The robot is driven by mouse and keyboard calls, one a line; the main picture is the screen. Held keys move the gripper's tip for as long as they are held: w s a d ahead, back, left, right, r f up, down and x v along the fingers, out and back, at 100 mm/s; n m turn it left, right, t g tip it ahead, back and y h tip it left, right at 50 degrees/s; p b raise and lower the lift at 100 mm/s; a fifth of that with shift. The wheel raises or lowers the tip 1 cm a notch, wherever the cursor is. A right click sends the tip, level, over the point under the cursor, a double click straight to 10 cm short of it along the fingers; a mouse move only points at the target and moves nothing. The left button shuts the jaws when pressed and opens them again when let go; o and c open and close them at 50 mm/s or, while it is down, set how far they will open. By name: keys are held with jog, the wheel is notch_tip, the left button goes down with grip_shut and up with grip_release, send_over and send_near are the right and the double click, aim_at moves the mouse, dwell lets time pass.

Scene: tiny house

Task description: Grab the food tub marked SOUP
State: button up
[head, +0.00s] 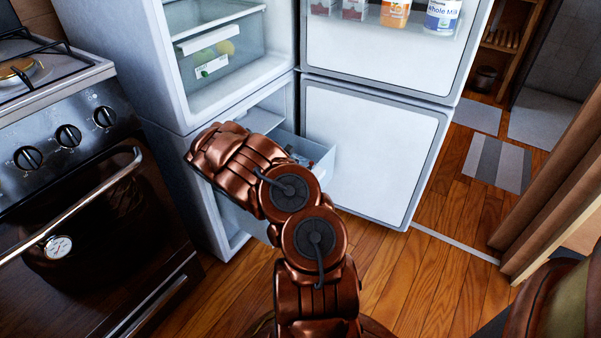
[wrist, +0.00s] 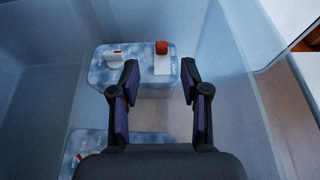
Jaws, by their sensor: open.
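In the wrist view my gripper (wrist: 160,67) is open and empty, pointing down into a pale blue freezer drawer. A frosty blue-and-white tub (wrist: 104,74) lies at the drawer's far end, with white patches and red marks on top. The fingertips reach over its near right part, and I cannot tell whether they touch it. A second similar tub (wrist: 92,142) lies nearer at lower left, partly hidden by the gripper. No SOUP lettering is readable on either. In the head view my arm hides the gripper and most of the drawer's contents.
The drawer (head: 318,160) is pulled out of the lower freezer. Its side walls stand close around the gripper. The open freezer door (head: 365,150) is to the right, the fridge door (head: 385,50) above it. The oven (head: 90,200) stands left.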

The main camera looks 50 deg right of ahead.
aim_at(310, 162)
jog(key=b+x, duration=0.2)
jog(key=x, duration=0.3)
jog(key=shift+s+r, duration=0.15)
jog(key=shift+r, duration=0.05)
jog(key=shift+d, duration=0.5)
jog(key=shift+c, duration=0.4)
grip_shut()
